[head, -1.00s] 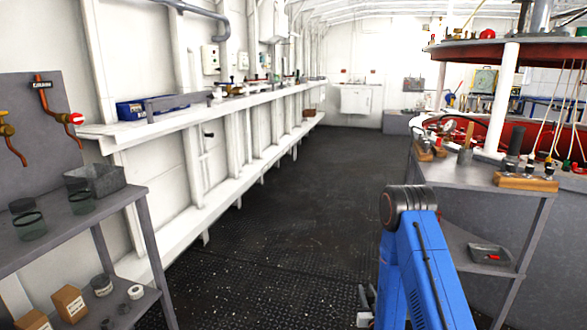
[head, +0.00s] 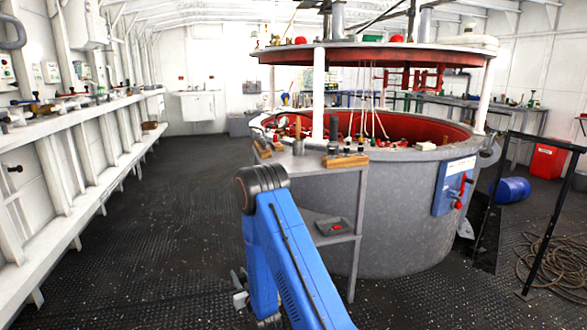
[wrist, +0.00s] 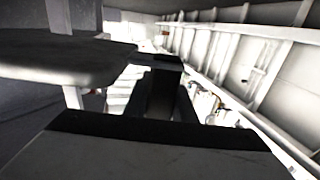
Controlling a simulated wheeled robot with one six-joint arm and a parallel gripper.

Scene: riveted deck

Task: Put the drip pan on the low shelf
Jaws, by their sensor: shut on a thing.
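My gripper (head: 240,288) is low in the head view, beside my blue arm, its jaws mostly hidden. In the wrist view the gripper (wrist: 163,75) is shut. A dark grey flat thing with a rounded edge, seemingly the drip pan (wrist: 65,62), reaches from the fingers to the left. The arm hides it in the head view. The grey stand right of my arm has a low shelf (head: 318,238), partly covered by the arm. A small dark tray with a red item (head: 333,227) lies on that shelf.
The stand's top (head: 300,170) carries tools and wooden blocks. A large round grey tank (head: 400,215) stands behind it. A white wall bench (head: 60,185) runs along the left. The dark deck between bench and stand is clear. A black railing (head: 548,220) stands at right.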

